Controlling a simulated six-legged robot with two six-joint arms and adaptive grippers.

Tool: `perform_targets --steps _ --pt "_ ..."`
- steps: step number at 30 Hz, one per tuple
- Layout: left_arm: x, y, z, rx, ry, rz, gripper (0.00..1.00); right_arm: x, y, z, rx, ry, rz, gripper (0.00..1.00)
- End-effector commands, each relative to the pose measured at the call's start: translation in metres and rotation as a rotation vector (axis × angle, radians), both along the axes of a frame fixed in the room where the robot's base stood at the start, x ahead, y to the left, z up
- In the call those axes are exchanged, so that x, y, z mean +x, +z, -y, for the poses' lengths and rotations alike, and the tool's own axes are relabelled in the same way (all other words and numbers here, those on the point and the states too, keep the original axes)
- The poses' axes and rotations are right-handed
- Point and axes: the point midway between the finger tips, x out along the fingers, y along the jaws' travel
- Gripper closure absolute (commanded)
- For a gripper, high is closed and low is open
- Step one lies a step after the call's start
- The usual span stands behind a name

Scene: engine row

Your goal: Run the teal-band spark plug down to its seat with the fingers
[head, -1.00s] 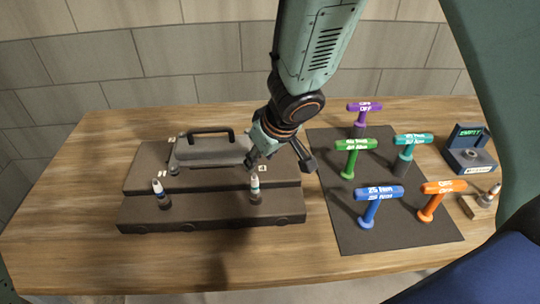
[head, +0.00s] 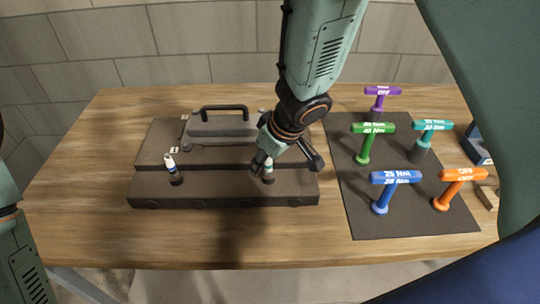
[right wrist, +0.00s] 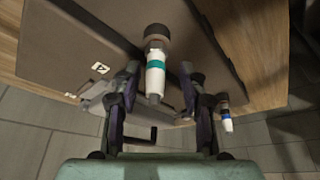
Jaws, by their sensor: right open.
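The teal-band spark plug (head: 268,170) stands upright in a dark well at the front right of the engine block (head: 225,190). In the right wrist view, the plug's white body with its teal band (right wrist: 156,64) lies between the fingers of my right gripper (right wrist: 159,72). Those fingers are open, with a gap on each side of the plug. In the head view, the right gripper (head: 284,160) partly covers the plug. A blue-band spark plug (head: 172,166) stands in the left well; it also shows in the right wrist view (right wrist: 226,122). My left gripper is not visible.
A grey cover with a black handle (head: 222,120) sits at the back of the block. Right of it, a dark mat (head: 352,215) holds several T-handle tools, including a blue one (head: 395,180). Bare wood (head: 200,235) lies in front of the block.

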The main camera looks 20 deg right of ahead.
Motion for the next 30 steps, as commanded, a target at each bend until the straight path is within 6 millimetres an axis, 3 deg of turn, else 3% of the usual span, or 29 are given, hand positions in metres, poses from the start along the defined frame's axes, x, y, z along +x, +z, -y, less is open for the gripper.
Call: perform_targets --steps 4,14,30 --pt "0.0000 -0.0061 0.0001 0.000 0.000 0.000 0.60 0.0045 -0.0117 -0.0016 -0.001 0.000 0.000 0.58" --pt "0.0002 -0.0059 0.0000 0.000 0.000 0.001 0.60 0.0062 -0.0131 -0.0020 0.000 -0.002 0.000 0.58" --pt "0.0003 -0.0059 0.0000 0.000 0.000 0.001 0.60 0.0063 -0.0130 -0.0016 -0.001 -0.003 0.001 1.00"
